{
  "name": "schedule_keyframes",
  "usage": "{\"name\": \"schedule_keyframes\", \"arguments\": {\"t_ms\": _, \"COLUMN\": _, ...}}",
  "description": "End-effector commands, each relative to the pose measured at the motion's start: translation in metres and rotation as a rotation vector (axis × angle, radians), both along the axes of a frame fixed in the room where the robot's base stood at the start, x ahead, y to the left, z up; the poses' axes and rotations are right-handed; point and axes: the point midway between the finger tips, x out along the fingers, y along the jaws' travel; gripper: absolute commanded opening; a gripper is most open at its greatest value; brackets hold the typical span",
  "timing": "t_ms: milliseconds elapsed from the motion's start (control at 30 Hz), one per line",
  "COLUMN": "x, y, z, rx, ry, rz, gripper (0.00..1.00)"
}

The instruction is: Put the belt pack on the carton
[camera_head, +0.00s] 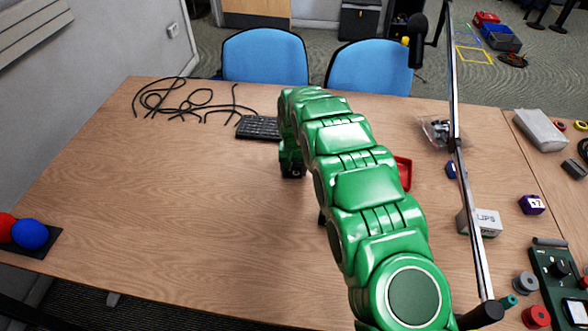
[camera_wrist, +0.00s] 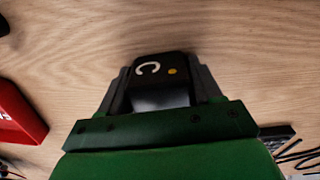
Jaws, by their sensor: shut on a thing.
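My gripper (camera_wrist: 161,78) is shut on a black belt pack (camera_wrist: 150,68) marked with a white C and a yellow dot, with a finger on each side of it. In the head view my green arm covers most of the gripper, and only a dark bit shows at its lower end, left of the arm. A pale box with dark lettering like "UPS" (camera_head: 474,223), which looks like the carton, stands on the right of the table, well apart from my gripper. Its top looks clear, though a thin stand pole crosses in front of it.
A keyboard (camera_head: 258,128) and loose black cables (camera_head: 180,98) lie at the back. A red tray (camera_head: 404,172) is partly behind my arm. A purple block (camera_head: 532,204), a blue item (camera_head: 450,169) and a clear bag (camera_head: 437,130) are near the box. The left tabletop is mostly free.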

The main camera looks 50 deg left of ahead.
Motion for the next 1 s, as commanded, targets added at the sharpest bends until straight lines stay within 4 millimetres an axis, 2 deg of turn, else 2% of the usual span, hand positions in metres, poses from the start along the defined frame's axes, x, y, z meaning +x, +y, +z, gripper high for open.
{"name": "schedule_keyframes", "arguments": {"t_ms": 233, "x": 0.001, "y": 0.0, "z": 0.007, "rx": 0.001, "ry": -0.001, "rz": -0.001, "gripper": 0.23}}
{"name": "schedule_keyframes", "arguments": {"t_ms": 467, "x": 0.001, "y": 0.0, "z": 0.033, "rx": 0.003, "ry": -0.001, "rz": -0.001, "gripper": 0.23}}
{"name": "schedule_keyframes", "arguments": {"t_ms": 767, "x": -0.009, "y": -0.018, "z": 0.053, "rx": -0.003, "ry": 0.0, "rz": 0.0, "gripper": 0.23}}
{"name": "schedule_keyframes", "arguments": {"t_ms": 1000, "x": -0.017, "y": -0.035, "z": 0.078, "rx": 0.0, "ry": -0.001, "rz": -0.001, "gripper": 0.23}}
